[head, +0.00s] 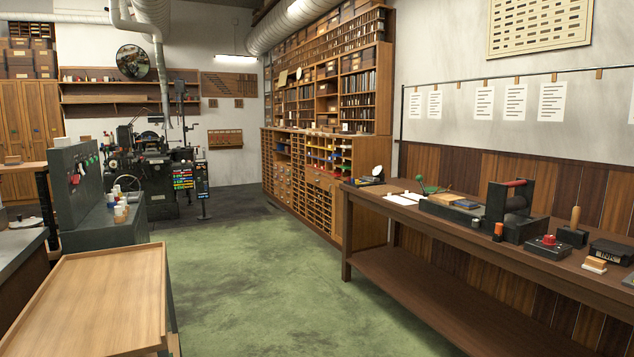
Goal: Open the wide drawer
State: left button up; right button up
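A tall wooden cabinet (324,180) stands along the right wall toward the back. Its lower part has many narrow slots and drawer fronts, some with coloured items in them. Its upper part holds shelves of small boxes. I cannot tell which front is the wide drawer, and no drawer is clearly pulled out. Neither of my grippers is in view.
A long dark workbench (420,213) with tools on top runs along the right. A light wooden tray-like tabletop (95,300) fills the front left. A dark machine (150,165) stands at the back. The green floor (250,275) between them is clear.

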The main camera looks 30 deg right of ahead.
aim_at(322, 181)
jog(key=i+l+z, duration=0.4)
jog(key=i+z, duration=0.2)
jog(key=i, duration=0.15)
jog(key=i+z, duration=0.4)
jog(key=i, duration=4.45)
jog(key=l, duration=0.1)
